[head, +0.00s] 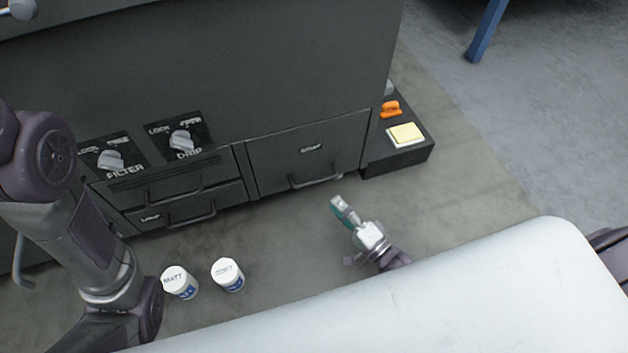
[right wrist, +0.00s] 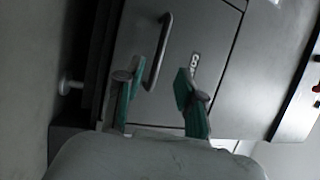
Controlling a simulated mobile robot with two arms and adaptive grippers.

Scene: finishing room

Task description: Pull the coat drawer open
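The dark cabinet front holds a wide right drawer (head: 275,165) with a bar handle (head: 315,180) and a small label above it. All look shut. My right gripper (head: 341,208) is in front of the wide drawer, apart from it. In the right wrist view its teal fingers (right wrist: 156,98) are spread and empty, facing a handle (right wrist: 158,52). My left gripper is out of view.
Two white cans (head: 228,274) (head: 180,282) stand at lower left. Knobs marked FILTER (head: 111,160) and DRIP (head: 182,141) sit above the left drawers. A dark ledge (head: 405,156) at right carries a yellow pad (head: 405,134) and an orange item (head: 390,109).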

